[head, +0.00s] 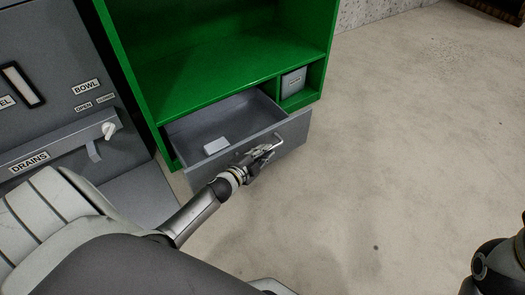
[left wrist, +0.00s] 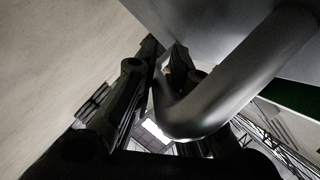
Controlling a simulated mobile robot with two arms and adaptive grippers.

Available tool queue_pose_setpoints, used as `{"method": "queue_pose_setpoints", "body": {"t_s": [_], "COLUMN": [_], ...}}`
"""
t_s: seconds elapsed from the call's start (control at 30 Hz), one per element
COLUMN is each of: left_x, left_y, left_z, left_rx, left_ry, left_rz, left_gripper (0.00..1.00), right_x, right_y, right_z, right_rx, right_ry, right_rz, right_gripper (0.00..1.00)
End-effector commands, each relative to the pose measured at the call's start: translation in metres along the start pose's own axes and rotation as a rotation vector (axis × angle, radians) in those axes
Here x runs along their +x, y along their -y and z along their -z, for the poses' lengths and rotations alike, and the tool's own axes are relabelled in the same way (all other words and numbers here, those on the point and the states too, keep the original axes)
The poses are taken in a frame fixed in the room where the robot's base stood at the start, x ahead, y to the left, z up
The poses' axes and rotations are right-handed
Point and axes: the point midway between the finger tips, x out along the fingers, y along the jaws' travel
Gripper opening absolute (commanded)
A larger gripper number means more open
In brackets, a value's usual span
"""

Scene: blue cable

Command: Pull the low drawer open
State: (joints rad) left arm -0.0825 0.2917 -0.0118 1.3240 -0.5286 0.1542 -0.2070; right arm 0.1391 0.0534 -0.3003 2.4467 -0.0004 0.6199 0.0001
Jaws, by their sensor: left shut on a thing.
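The low grey drawer (head: 292,136) stands out of the bottom of a green cabinet (head: 205,85), partly open, in the head view. A small white block (head: 216,145) lies inside it. A metal bar handle (head: 279,141) is on the drawer's front. My left gripper (head: 262,154) is at the front and shut on the handle. In the left wrist view the bent handle (left wrist: 235,85) runs between the dark fingers of my left gripper (left wrist: 165,85). My right gripper does not show; only part of an arm is at the lower right of the head view.
A grey box (head: 293,81) sits in a small cubby of the cabinet, right of the drawer. A grey panel (head: 60,80) with labels such as "BOWL" and "DRAINS" and a small lever stands at the left. The concrete floor (head: 400,140) is clear in front and to the right.

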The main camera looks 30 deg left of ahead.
Motion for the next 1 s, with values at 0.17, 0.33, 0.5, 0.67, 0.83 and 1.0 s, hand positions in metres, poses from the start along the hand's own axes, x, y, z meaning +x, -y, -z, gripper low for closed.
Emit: {"method": "queue_pose_setpoints", "body": {"t_s": [0.17, 0.33, 0.5, 0.67, 0.83, 1.0], "left_x": [0.0, 0.0, 0.0, -0.006, -0.031, -0.065], "left_y": [0.0, 0.0, 0.0, -0.001, -0.002, -0.002], "left_z": [0.0, 0.0, 0.0, -0.001, -0.001, -0.001], "left_rx": [0.0, 0.0, 0.0, 0.0, -0.001, 0.0], "left_ry": [0.0, 0.0, 0.0, 0.001, 0.001, 0.001], "left_rz": [-0.001, -0.001, -0.001, -0.001, -0.003, -0.003], "left_gripper": [0.24, 0.34, 0.34, 0.34, 0.34, 0.34], "right_x": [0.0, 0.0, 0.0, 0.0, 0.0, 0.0], "right_y": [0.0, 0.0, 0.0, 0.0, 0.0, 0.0], "right_z": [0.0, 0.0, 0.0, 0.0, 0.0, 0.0], "right_rx": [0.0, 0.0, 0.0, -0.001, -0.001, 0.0], "right_ry": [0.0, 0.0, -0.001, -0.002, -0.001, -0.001], "right_rz": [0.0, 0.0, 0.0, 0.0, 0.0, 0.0], "right_gripper": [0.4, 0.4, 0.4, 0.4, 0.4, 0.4]}}
